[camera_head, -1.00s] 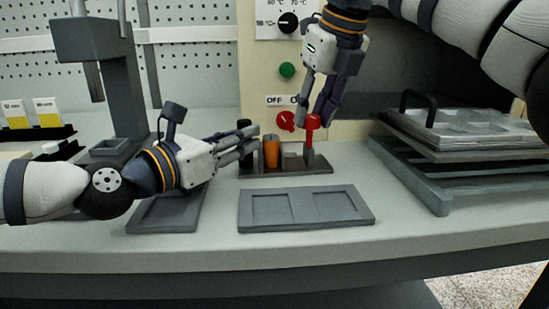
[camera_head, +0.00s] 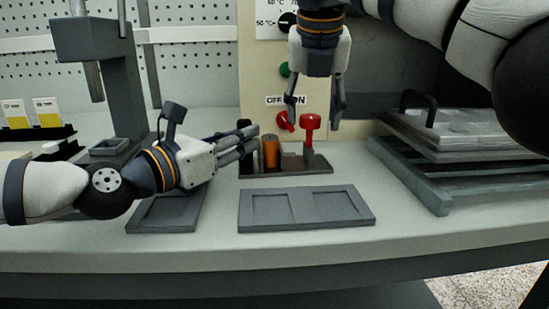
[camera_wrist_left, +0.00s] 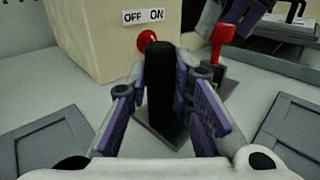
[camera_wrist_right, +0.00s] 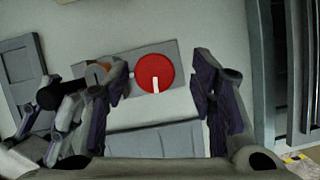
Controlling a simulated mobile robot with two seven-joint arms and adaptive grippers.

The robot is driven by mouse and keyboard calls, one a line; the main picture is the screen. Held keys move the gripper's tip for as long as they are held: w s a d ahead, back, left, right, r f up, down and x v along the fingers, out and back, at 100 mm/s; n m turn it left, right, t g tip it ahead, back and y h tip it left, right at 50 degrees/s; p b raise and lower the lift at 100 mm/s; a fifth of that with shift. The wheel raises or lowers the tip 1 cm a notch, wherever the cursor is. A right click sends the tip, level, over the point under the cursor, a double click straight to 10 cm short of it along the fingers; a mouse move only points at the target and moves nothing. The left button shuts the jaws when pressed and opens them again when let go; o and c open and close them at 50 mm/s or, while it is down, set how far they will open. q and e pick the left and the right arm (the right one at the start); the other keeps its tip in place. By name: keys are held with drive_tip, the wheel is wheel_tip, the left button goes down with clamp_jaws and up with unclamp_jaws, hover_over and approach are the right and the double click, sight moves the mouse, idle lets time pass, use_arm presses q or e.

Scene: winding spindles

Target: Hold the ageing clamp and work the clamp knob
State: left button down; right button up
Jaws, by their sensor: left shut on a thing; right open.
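The ageing clamp has a dark base (camera_head: 315,168), a black post (camera_wrist_left: 160,85) at its left end, an orange-brown spool (camera_head: 271,152) beside the post and a red clamp knob (camera_head: 309,122) on a stem at its right. My left gripper (camera_head: 250,143) is shut on the black post, with a finger on each side of it in the left wrist view. My right gripper (camera_head: 314,112) points down with its fingers spread on either side of the knob. In the right wrist view the knob's round top (camera_wrist_right: 155,72) with a white mark lies between the open fingers, touching neither.
A grey two-pocket tray (camera_head: 306,208) lies in front of the clamp, and another grey tray (camera_head: 165,212) lies below my left arm. A control panel with a red OFF/ON switch (camera_head: 285,121) stands behind. Stacked plates with a handle (camera_head: 417,97) are at the right.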

use_arm(q)
drive_tip(key=shift+f, duration=0.25)
drive_tip(key=c, duration=1.3)
unclamp_jaws()
drive_tip(key=shift+c, duration=0.2)
